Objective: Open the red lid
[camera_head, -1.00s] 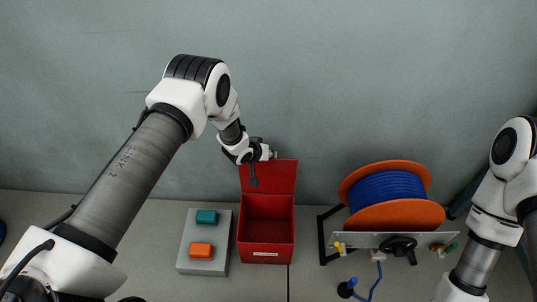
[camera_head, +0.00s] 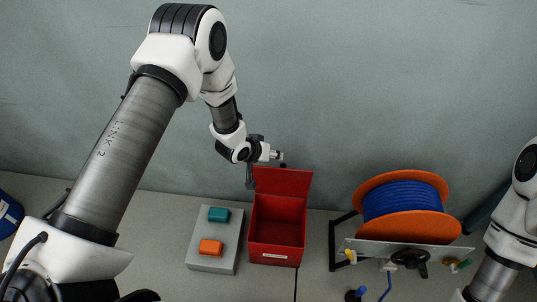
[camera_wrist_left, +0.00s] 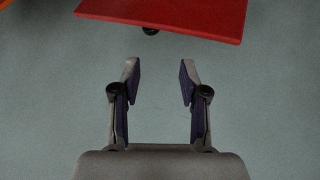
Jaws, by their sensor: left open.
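The red box (camera_head: 278,252) stands on the table with its red lid (camera_head: 283,182) raised and leaning back, so the empty inside shows. In the left wrist view the lid (camera_wrist_left: 170,14) crosses the top of the picture, with a small dark round part under its edge. My left gripper (camera_head: 280,156) is just behind and above the lid's upper edge in the head view. In the left wrist view the left gripper (camera_wrist_left: 160,75) is open and empty, with its fingers apart from the lid. My right arm shows at the right edge, but its gripper is out of view.
A grey block (camera_head: 213,262) with a teal button (camera_head: 218,214) and an orange button (camera_head: 210,247) lies left of the box. An orange reel with blue cable (camera_head: 405,196) stands on a black frame to the right. A plain grey-green wall is behind.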

